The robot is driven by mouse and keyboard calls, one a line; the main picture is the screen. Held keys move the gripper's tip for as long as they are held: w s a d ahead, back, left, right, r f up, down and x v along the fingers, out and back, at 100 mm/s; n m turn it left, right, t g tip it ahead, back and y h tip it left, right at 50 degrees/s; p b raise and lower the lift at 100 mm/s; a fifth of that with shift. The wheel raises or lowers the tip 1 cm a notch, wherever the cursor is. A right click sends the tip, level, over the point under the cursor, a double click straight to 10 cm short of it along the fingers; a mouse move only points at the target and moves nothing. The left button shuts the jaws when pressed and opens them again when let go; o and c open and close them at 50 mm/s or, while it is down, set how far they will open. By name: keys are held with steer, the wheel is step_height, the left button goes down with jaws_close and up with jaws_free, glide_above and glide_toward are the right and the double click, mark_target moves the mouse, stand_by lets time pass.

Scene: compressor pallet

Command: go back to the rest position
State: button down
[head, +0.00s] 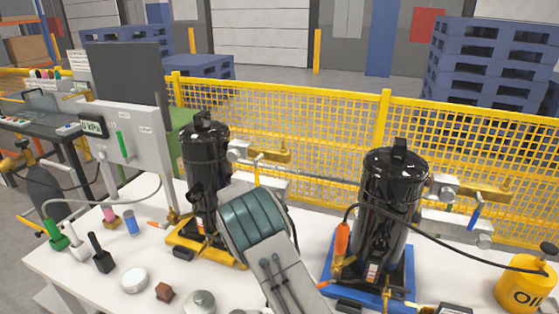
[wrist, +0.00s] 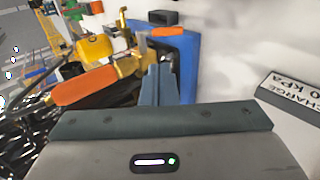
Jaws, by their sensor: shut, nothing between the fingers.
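My gripper (wrist: 160,84) is shut and empty in the wrist view. Its narrow fingertips point at a brass fitting with an orange handle (wrist: 86,86), beside a blue base plate (wrist: 186,42); I cannot tell whether they touch. In the head view my arm crosses the middle front and the gripper itself is not seen. The right black compressor (head: 395,200) stands upright on the blue base (head: 345,286). The left black compressor (head: 204,155) stands upright on a yellow base (head: 186,243).
A sign reading CHARGE and KPA (wrist: 293,103) lies close on the right. A yellow oil can (head: 523,290) stands at the right end of the white table (head: 75,268). A black hose (head: 455,250) runs past the right compressor. A yellow mesh fence (head: 310,140) is behind.

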steer(key=s+d+r+n+t+y, duration=0.2)
steer(key=s+d+r+y, duration=0.6)
steer(key=s+r, duration=0.4)
steer(key=s+d+r+n+t, duration=0.1)
steer(key=s+r+t, duration=0.1)
steer(key=s, duration=0.6)
steer(key=s+d+r+n+t+y, duration=0.1)
steer(key=s+d+r+t, duration=0.1)
steer(key=s, duration=0.6)
steer(key=shift+r+y, duration=0.25)
steer(key=shift+y, duration=0.05)
steer(key=shift+s+a, duration=0.1)
